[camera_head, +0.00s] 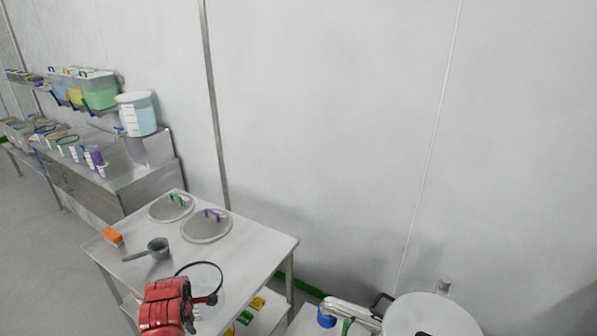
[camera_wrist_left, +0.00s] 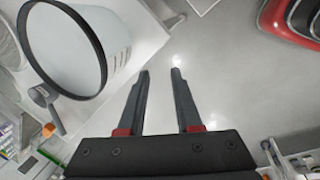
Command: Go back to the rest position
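My left gripper (camera_head: 207,299) is at the bottom of the head view, at the front edge of the steel table, beside a clear container with a black rim (camera_head: 221,275). In the left wrist view my left gripper (camera_wrist_left: 161,72) has its two dark fingers apart with nothing between them, only grey floor behind. The black-rimmed container (camera_wrist_left: 104,35) stands to the left of the fingers there, apart from them. My right gripper is in neither view.
The steel table (camera_head: 262,243) also holds two round lids (camera_head: 206,229), a grey scoop (camera_head: 158,246) and an orange block (camera_head: 112,236). A counter with tubs and a blue-filled bucket (camera_head: 137,115) is behind left. A round steel vessel (camera_head: 430,318) stands at lower right.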

